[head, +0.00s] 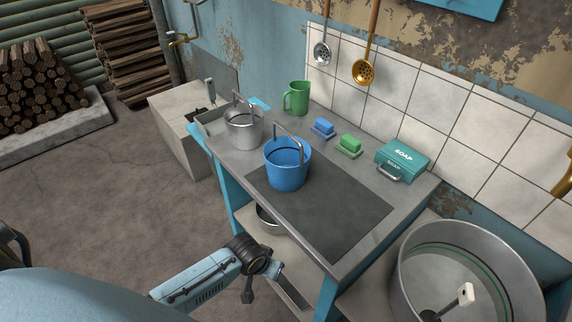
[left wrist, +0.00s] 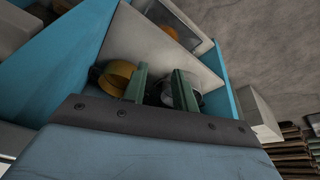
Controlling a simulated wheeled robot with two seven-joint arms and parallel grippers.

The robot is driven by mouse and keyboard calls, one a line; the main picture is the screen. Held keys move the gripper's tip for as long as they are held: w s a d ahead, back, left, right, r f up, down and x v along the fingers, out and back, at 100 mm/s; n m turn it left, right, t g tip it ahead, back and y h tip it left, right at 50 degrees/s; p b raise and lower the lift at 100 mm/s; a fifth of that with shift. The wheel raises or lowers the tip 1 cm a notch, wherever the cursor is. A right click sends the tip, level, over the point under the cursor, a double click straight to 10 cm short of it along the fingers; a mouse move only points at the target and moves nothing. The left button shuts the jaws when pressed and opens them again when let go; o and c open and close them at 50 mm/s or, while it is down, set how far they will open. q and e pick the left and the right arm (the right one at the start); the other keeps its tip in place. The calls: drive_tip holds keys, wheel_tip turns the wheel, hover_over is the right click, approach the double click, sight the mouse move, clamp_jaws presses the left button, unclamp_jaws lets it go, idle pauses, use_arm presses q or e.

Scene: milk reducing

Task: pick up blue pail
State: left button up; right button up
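The blue pail (head: 287,170) stands upright on the worktop, its metal handle raised. It rests near the front left of the dark inset panel. My left gripper (head: 273,293) is in front of the table, below the worktop level and apart from the pail. In the left wrist view its two green fingers (left wrist: 160,85) are spread with nothing held between them. That view looks at the space under the table, and the blue pail does not show there. My right gripper is in neither view.
A large metal tub (head: 470,285) is at right. Under the table are a yellow pot (left wrist: 118,73) and a metal pot.

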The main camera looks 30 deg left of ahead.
use_arm(q)
drive_tip(key=w+d+r, duration=0.1)
drive_tip(key=w+r, duration=0.2)
drive_tip(key=r, duration=0.7)
drive_tip(key=w+d+r, duration=0.2)
drive_tip(key=w+r, duration=0.1)
drive_tip(key=r, duration=0.7)
drive_tip(key=w+a+r+n+y, duration=0.3)
drive_tip(key=w+a+r+n, duration=0.4)
drive_tip(key=w+a+r, duration=0.4)
drive_tip(key=shift+n, duration=0.3)
drive_tip(key=x, duration=0.4)
drive_tip(key=b+x, duration=0.1)
drive_tip(key=x, duration=0.3)
drive_tip(key=a+b+x, duration=0.1)
drive_tip(key=x, duration=0.4)
drive_tip(key=shift+d+r, duration=0.1)
drive_tip(key=shift+r, duration=0.05)
drive_tip(key=shift+s, duration=0.1)
clamp_jaws()
